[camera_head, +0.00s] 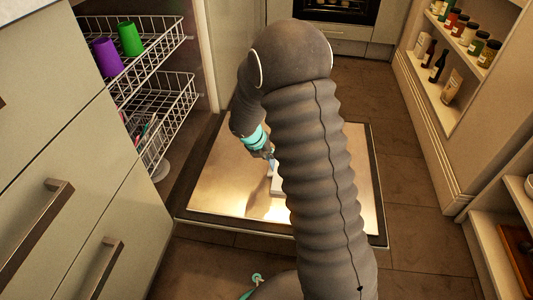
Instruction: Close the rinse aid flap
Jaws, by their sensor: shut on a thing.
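The dishwasher door (235,165) lies folded down flat, its shiny metal inner face up. A pale dispenser unit (276,189) sits on it, mostly hidden behind my arm. A small light piece, the rinse aid flap (271,168), stands up from the door at the dispenser's left edge. My gripper (270,157) points down at it and is shut on its upper part. My arm hides the right side of the dispenser, and the flap's hinge is too small to make out.
Dishwasher racks (155,95) stand pulled out at left, with a purple cup (106,57) and a green cup (130,39). Drawer fronts with handles (45,218) are at near left. Shelves with bottles and jars (452,88) line the right. Floor (410,165) right of the door is clear.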

